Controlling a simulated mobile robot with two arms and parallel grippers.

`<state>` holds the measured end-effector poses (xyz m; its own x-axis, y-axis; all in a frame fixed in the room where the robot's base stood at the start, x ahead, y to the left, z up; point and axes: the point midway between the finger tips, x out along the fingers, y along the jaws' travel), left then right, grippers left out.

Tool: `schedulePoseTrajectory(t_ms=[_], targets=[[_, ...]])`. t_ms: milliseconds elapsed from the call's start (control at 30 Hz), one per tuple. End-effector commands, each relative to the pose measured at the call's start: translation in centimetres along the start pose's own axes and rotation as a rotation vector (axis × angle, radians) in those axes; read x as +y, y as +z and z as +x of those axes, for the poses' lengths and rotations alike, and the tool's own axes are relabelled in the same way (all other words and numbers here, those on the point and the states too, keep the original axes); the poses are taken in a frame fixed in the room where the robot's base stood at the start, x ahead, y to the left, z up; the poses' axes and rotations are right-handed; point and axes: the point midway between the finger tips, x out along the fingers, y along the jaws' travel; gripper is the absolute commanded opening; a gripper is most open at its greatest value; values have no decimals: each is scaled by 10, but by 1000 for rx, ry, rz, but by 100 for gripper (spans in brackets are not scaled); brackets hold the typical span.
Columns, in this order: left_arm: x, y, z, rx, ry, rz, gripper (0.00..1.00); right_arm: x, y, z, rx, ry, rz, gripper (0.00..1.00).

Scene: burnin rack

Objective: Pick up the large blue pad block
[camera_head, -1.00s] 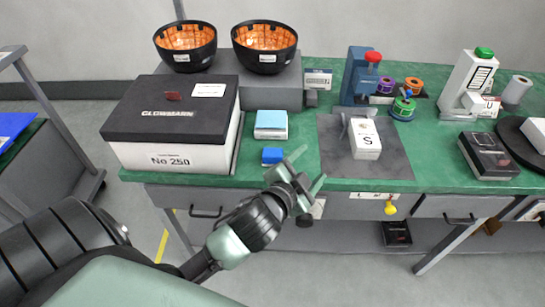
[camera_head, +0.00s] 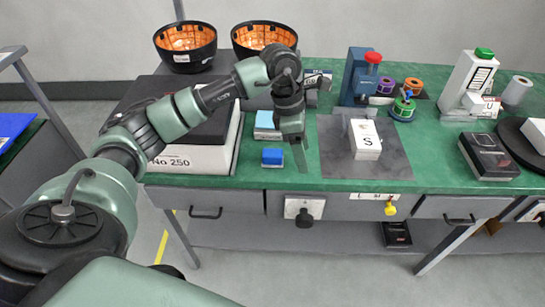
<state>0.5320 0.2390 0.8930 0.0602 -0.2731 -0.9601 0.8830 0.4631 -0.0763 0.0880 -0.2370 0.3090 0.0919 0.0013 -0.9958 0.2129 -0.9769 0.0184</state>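The large pad block (camera_head: 266,119), light blue on top with a white lower part, stands on the green bench right of the black-and-white box. My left forearm and gripper partly cover its right side. A smaller, darker blue block (camera_head: 272,155) sits in front of it. My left gripper (camera_head: 301,161) points down just right of both blocks. Its fingers overlap in this view, so their gap cannot be made out, and I see nothing held. My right gripper is not in view.
The Glowmann box (camera_head: 196,160) stands left of the blocks, partly behind my arm. Two black bowls with orange insides (camera_head: 185,58) stand behind. A grey mat (camera_head: 390,165) with a white S block (camera_head: 365,148) lies to the right.

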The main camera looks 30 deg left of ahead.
Motion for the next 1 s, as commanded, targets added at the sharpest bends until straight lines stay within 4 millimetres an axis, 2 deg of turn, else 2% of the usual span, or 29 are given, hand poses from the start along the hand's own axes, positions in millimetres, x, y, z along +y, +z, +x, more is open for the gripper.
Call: schedulePoseTrajectory(t_ms=[33, 100, 233, 567, 800, 1000], targets=[[14, -22, -14, 85, 35, -15, 65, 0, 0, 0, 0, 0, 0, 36], [26, -45, -28, 177, 64, -33, 65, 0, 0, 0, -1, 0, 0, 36], [34, -68, -38, 263, 83, -55, 65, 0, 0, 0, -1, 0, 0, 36], [37, -80, -6, 274, 81, -58, 65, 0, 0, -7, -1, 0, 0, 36], [41, -89, 27, 272, 82, -58, 65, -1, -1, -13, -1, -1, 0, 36], [42, -90, 33, 270, 85, -56, 65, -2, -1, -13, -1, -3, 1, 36]])
